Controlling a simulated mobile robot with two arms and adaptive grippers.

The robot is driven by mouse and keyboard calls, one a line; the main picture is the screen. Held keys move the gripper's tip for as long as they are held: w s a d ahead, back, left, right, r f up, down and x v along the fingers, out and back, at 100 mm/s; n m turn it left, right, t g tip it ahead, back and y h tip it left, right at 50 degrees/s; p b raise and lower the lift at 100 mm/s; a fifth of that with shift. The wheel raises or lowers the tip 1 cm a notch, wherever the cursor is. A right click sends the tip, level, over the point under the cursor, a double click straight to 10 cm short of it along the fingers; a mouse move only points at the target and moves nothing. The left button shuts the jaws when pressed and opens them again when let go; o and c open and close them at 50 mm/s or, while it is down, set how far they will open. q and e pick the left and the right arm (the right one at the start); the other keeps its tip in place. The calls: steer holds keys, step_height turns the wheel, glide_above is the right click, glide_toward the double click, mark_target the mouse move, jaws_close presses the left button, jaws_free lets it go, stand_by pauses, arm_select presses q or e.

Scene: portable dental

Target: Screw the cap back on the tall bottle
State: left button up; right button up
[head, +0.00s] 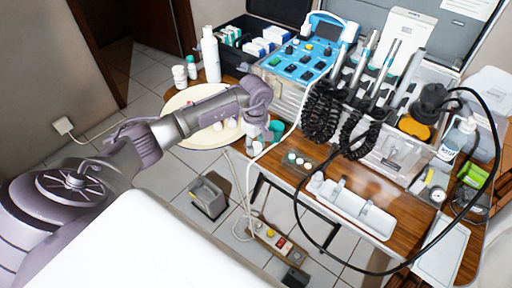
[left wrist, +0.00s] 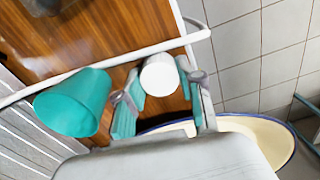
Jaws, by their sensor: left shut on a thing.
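A tall white bottle (head: 211,58) stands upright at the back left of the table, beside the black case. My left gripper (head: 258,138) is in front of it and to its right, near the table's left edge. In the left wrist view my left gripper (left wrist: 160,88) is shut on a small round white thing (left wrist: 159,75), which looks like the cap. Its far side is hidden. A teal cup (left wrist: 72,102) is just left of the fingers; it also shows in the head view (head: 277,130). My right gripper is not in view.
A cream oval basin (head: 178,102) lies below my left arm. A blue control unit (head: 302,62), coiled black hoses (head: 322,112) and a white cord crowd the table's middle. Floor is open at the left.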

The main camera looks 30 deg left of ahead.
mark_target(256, 145)
arm_select(q)
steer(key=shift+r, duration=0.1)
steer(key=shift+c, duration=0.3)
step_height(256, 145, up, 4)
steer(key=shift+w+a+r+b, duration=0.1)
steer(key=shift+b, duration=0.25)
steer(key=s+d+r, duration=0.6)
steer(key=s+d, duration=0.1)
steer(key=d, duration=0.2)
steer(key=shift+s+r+b, duration=0.3)
steer(key=shift+s+b, duration=0.05)
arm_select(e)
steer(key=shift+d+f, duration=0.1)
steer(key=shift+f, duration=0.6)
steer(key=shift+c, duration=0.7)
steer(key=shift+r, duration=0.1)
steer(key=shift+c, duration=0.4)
arm_select(q)
steer(key=s+d+f+m+p, duration=0.4)
steer(key=s+f+m, duration=0.4)
steer(key=s+m, duration=0.3)
steer(key=m, duration=0.4)
steer(key=shift+s+d+f+m, duration=0.15)
steer(key=shift+s+d+m, duration=0.1)
steer(key=shift+d+m, duration=0.15)
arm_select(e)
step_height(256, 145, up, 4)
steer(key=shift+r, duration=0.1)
